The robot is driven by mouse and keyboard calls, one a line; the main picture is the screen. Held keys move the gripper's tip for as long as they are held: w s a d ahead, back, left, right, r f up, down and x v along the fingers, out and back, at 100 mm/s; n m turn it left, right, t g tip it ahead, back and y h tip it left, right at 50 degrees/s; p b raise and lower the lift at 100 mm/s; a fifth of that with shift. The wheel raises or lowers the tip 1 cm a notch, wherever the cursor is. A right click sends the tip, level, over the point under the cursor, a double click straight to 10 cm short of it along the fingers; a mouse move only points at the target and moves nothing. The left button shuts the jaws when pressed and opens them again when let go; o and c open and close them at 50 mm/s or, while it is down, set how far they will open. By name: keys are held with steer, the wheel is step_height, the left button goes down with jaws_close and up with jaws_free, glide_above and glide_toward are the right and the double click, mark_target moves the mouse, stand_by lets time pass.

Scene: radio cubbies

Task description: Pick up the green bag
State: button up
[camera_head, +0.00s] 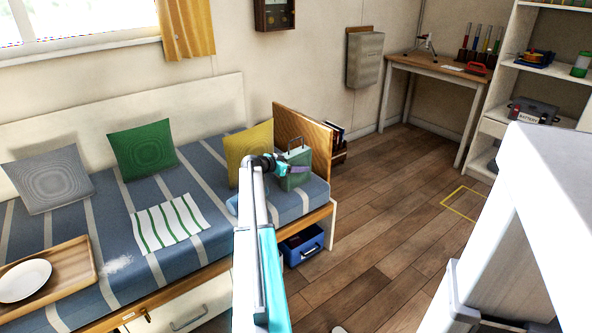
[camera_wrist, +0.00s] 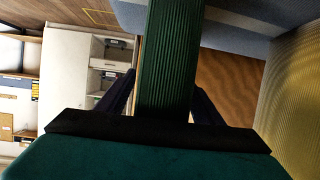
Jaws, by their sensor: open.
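In the wrist view, my gripper (camera_wrist: 164,98) is open, with one dark finger on each side of the bag's narrow side. Whether the fingers touch the bag is not clear.
A yellow cushion (camera_head: 247,148) is just left of the bag, and a wooden end board (camera_head: 304,137) stands behind it. A green cushion (camera_head: 142,149), striped cloth (camera_head: 170,222) and tray (camera_head: 81,265) lie farther left. A blue box (camera_head: 303,246) is under the bench.

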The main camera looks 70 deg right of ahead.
mark_target(296, 151)
steer(key=c, duration=1.3)
steer(key=shift+r, duration=0.2)
step_height(296, 151, up, 10)
steer(key=shift+f+p, duration=0.15)
steer(key=shift+p, duration=0.7)
